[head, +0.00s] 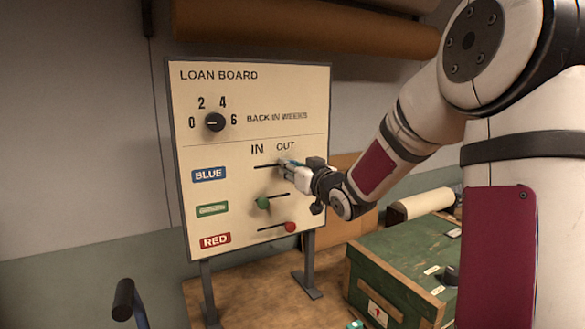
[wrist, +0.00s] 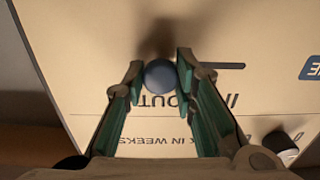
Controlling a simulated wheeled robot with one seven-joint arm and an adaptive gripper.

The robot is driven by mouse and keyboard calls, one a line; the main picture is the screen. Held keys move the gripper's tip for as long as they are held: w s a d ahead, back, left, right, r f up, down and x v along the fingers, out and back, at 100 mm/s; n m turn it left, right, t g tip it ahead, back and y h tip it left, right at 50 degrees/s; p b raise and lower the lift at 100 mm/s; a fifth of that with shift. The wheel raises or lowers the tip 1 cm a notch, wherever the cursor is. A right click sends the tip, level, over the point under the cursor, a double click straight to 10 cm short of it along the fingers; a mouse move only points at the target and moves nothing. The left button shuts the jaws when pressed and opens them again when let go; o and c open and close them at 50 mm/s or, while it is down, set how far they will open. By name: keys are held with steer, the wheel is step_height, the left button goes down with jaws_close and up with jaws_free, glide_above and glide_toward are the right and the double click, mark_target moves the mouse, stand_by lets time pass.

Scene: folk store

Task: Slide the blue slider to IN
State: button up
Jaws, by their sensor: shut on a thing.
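The cream loan board (head: 285,90) stands upright on two grey legs, with IN and OUT printed above three slots. The blue slider is a round knob (wrist: 160,76), at the OUT end of the top slot (head: 265,167). My gripper (head: 284,168) is at this end and mostly hides the knob in the head view. In the wrist view, which shows the board upside down, my gripper (wrist: 162,77) is shut on the blue knob, one finger on each side. The bare slot (wrist: 225,66) runs from the knob toward the IN side. The BLUE label (head: 210,175) is left of the slot.
Below, the green knob (head: 263,203) is at the IN end of its slot and the red knob (head: 290,227) at the OUT end. A black dial (head: 214,122) is higher up. A green chest (head: 400,258) stands at lower right. The board left of my gripper is clear.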

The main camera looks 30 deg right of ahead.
mark_target(259, 167)
steer(key=shift+a, duration=0.15)
steer(key=shift+a+b, duration=1.15)
steer(key=shift+a, duration=2.65)
steer(key=o, duration=1)
steer(key=shift+s+p, duration=2.15)
steer(key=shift+s, duration=2.35)
